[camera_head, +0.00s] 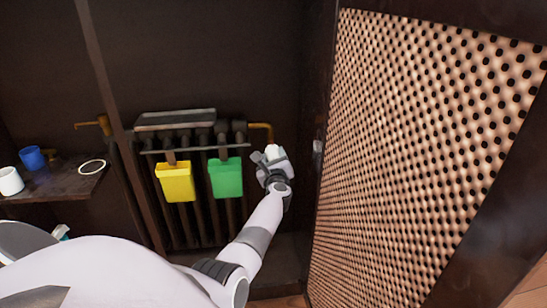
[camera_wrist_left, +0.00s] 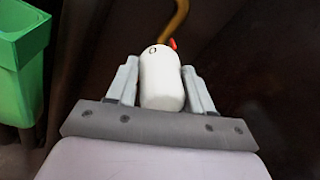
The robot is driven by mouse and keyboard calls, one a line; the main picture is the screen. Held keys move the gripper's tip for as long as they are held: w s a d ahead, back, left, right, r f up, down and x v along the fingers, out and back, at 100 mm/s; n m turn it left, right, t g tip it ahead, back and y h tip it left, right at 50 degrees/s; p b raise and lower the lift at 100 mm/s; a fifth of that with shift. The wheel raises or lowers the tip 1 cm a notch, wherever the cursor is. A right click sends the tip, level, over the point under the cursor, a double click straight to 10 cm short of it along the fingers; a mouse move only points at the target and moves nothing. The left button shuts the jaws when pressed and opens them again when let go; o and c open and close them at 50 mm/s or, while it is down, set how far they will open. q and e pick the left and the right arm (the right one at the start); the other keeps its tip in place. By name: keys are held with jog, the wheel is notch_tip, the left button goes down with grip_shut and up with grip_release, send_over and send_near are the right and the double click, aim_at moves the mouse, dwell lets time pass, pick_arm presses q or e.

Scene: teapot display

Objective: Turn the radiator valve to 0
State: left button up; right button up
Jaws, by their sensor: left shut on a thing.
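The white radiator valve (camera_head: 271,151) sits at the end of a brass pipe to the right of the radiator. My left gripper (camera_head: 272,163) is at the valve, shut on its knob. In the left wrist view the knob (camera_wrist_left: 162,88) stands between the two pale fingers of the gripper (camera_wrist_left: 160,72). A small round mark like a 0 shows at the knob's far end. A red pointer (camera_wrist_left: 173,44) shows a little to the right of that mark. Other marks on the knob cannot be seen. My right gripper is not in view.
A dark radiator (camera_head: 176,120) carries a yellow container (camera_head: 176,184) and a green container (camera_head: 226,178). A perforated panel (camera_head: 420,140) stands close on the right. A shelf (camera_head: 65,187) at the left holds a blue cup (camera_head: 32,158) and a white cup (camera_head: 10,181).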

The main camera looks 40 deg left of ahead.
pick_arm(q)
jog(key=m+p, duration=0.1)
jog(key=m, duration=0.2)
jog(key=shift+m+g, duration=0.3)
jog(key=shift+m, duration=1.2)
jog(key=m+p, duration=0.1)
jog(key=m, duration=0.1)
jog(key=shift+m+g, duration=0.3)
jog(key=shift+m, duration=0.4)
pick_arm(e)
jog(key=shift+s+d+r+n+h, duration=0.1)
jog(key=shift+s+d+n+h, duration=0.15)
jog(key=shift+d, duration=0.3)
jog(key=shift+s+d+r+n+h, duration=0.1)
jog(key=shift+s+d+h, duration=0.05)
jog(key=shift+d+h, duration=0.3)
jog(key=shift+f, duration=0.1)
pick_arm(q)
jog(key=o, duration=1)
jog(key=shift+d+r, duration=0.1)
jog(key=shift+d, duration=0.05)
